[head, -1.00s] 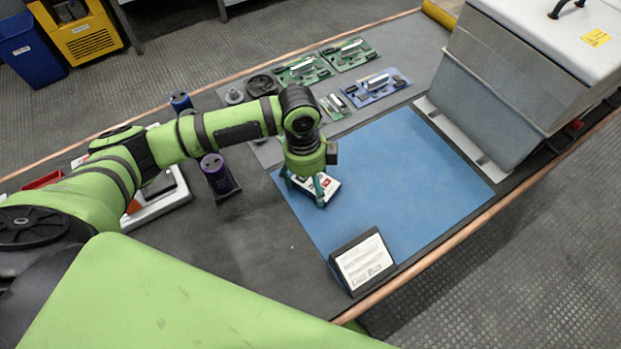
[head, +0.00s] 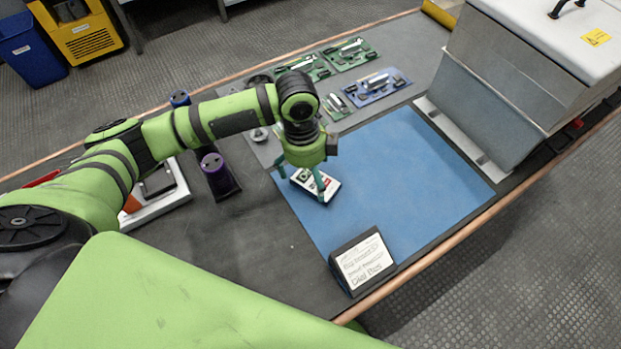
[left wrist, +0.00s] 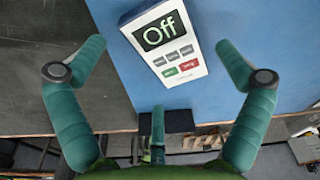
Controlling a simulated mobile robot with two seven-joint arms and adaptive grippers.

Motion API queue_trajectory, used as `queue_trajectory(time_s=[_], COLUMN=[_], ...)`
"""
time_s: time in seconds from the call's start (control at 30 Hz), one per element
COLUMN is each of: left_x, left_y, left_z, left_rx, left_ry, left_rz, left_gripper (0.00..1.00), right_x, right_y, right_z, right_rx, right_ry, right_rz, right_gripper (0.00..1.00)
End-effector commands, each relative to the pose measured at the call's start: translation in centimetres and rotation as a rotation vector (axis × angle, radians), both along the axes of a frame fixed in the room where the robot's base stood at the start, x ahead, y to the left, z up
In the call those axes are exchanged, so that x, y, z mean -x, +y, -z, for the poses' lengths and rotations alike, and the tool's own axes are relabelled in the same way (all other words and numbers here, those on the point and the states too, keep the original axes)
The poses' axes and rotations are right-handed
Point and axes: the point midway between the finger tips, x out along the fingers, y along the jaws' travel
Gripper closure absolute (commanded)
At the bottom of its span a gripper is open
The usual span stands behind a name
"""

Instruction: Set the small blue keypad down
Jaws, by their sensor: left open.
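The keypad (head: 325,185) lies on the blue mat (head: 400,170), near the mat's left edge. In the left wrist view the keypad (left wrist: 165,45) has a white face, a dark screen reading "Off", and small grey, green and red buttons. In the left wrist view the fingers of my left gripper (left wrist: 163,65) stand apart on both sides of the keypad, with gaps and no contact visible. My right gripper is not in view.
A sign (head: 362,262) stands at the mat's front edge. A large grey cabinet (head: 500,100) stands to the right. Circuit boards (head: 376,86) lie behind the mat. The mat's middle and right are clear.

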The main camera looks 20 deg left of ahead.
Motion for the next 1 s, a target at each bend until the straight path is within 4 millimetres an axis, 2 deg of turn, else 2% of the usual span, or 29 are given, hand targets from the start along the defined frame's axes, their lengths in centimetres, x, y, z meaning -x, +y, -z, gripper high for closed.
queue_trajectory(time_s=[0.03, 0.2, 0.4, 0.6, 1.0], left_x=[-0.2, -0.3, -0.4, -0.3, -0.3], left_y=[0.1, 0.5, 0.9, 1.0, 1.0], left_z=[-1.2, -5.0, -8.2, -9.4, -9.5], left_rx=[0.001, 0.001, 0.001, 0.000, 0.001], left_ry=[-0.004, -0.005, -0.003, 0.000, 0.001], left_rz=[0.002, 0.001, 0.000, 0.001, 0.000], left_gripper=[0.00, 0.00, 0.00, 0.00, 0.00], right_x=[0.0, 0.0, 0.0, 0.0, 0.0], right_y=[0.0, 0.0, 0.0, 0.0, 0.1], right_z=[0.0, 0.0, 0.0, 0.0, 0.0], right_rx=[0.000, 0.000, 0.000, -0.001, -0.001], right_ry=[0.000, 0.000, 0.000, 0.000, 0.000], right_rz=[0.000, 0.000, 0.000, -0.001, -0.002], right_gripper=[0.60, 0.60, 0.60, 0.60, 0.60])
